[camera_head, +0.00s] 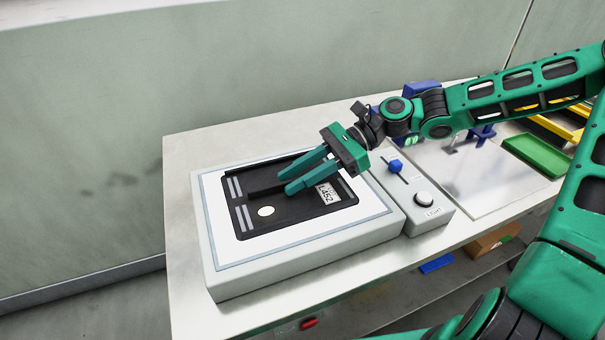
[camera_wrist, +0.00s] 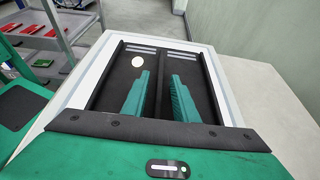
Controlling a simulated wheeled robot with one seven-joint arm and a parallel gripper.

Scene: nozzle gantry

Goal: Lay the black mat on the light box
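The black mat (camera_head: 292,213) lies flat on the white lit top of the light box (camera_head: 222,225), inside its border. The mat has pale striped windows, a bright round spot and a label reading about "L452". A raised black rib runs across its middle. My gripper (camera_head: 285,182) is low over the mat, its two green fingers apart on either side of the rib. The wrist view shows the mat (camera_wrist: 122,82) with the rib between the fingertips and narrow gaps beside it. Whether the fingertips touch the mat is hard to tell.
A control unit (camera_head: 415,200) with a blue slider and a round knob marked LIGHT stands right of the light box. A metal plate and a green tray (camera_head: 537,155) are farther right. The bench's left end (camera_head: 183,200) is clear. A wall rises behind.

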